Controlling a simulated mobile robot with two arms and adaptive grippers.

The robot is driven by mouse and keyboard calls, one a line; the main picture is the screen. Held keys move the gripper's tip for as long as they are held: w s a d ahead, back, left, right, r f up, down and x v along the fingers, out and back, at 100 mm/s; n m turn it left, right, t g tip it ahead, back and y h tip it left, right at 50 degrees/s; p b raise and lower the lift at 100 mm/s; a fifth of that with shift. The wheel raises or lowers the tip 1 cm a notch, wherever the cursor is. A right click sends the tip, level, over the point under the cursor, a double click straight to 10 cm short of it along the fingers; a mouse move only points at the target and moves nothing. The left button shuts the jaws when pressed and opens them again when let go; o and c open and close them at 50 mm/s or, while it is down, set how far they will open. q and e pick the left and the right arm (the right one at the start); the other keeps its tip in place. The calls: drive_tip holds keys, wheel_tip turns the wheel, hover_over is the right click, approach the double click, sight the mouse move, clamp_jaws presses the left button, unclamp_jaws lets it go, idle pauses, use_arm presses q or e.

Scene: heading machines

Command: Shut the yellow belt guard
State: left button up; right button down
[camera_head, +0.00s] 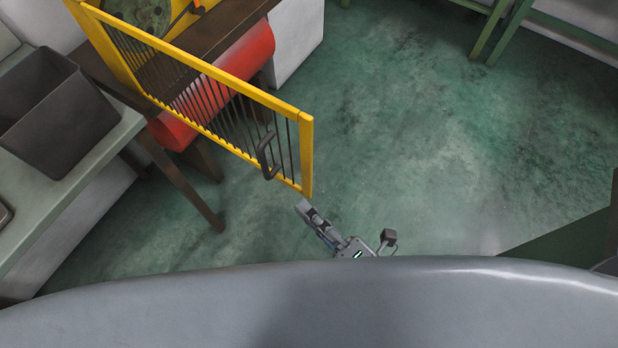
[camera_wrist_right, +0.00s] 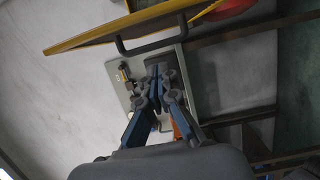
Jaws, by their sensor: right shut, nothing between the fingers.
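The yellow belt guard (camera_head: 306,150) is a barred frame hinged at the machine on the left. It stands open, swung out over the floor, with a dark handle (camera_head: 266,155) near its free end. My right gripper (camera_head: 304,208) is just below the free end's lower corner in the head view; whether it touches is unclear. In the right wrist view its fingers (camera_wrist_right: 160,72) are together and empty. There, the guard (camera_wrist_right: 95,38) and its dark handle (camera_wrist_right: 150,46) lie just beyond the fingertips. My left gripper is out of view.
A red cylinder (camera_head: 245,55) lies behind the guard's bars. A dark open bin (camera_head: 60,120) stands on a pale bench (camera_head: 70,200) at the left. Green metal legs (camera_head: 490,35) stand at the back right. The green floor (camera_head: 430,130) right of the guard is clear.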

sight(308, 184)
drive_tip(key=shift+w+d+p, duration=0.1)
drive_tip(key=shift+w+p, duration=0.7)
drive_tip(key=shift+w, duration=2.2)
